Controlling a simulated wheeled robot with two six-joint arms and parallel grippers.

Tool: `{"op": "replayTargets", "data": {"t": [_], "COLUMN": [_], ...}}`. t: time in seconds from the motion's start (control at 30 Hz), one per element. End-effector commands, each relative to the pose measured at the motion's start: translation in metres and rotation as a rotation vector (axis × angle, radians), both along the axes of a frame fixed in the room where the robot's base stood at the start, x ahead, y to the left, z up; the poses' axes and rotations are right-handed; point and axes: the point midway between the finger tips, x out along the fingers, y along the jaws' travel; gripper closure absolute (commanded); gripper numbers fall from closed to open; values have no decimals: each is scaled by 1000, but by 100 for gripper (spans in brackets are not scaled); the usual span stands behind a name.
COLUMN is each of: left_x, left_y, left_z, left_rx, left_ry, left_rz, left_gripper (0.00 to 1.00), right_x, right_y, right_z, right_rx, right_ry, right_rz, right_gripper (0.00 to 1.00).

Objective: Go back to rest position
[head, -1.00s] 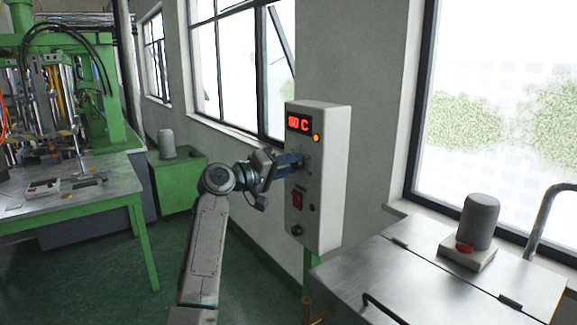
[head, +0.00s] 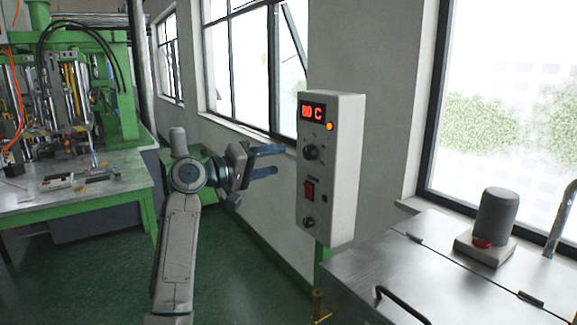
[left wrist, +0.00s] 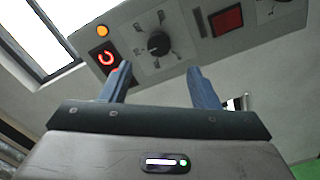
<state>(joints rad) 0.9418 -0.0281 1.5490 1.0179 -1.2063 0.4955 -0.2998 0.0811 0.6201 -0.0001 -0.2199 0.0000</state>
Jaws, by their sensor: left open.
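My left gripper (head: 268,161) is open and empty, to the left of the control box and apart from it. The control box (head: 340,170) is pale grey, on a green post, with a red lit display (head: 312,111) ending in "C". Below the display are an orange lamp (head: 330,127), a dark round knob (head: 310,152) and a red switch (head: 309,190). In the left wrist view the two blue fingers (left wrist: 160,85) stand apart with the knob (left wrist: 158,43) beyond the gap between them. My right gripper is not in view.
A metal-topped cabinet (head: 400,270) stands at the right, with a grey cylinder (head: 495,217) on it. A green-legged worktable (head: 120,190) and green machine (head: 115,120) are at the left. Windows line the wall. Green floor (head: 110,270) is clear between the table and my arm.

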Motion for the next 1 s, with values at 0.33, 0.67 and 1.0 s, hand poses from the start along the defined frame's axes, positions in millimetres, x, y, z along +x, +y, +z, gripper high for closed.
{"op": "replayTargets", "data": {"t": [0.33, 0.67, 1.0], "left_x": [-13, -2, 50], "left_y": [18, 21, 60], "left_z": [0, -23, -247], "left_rx": [0, 4, 121], "left_ry": [1, 29, 248], "left_rz": [-1, 25, 252], "left_gripper": [45, 45, 45], "right_x": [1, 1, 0], "right_y": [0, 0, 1], "right_z": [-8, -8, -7], "right_rx": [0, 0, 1], "right_ry": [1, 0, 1], "right_rz": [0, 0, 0], "right_gripper": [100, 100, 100]}}
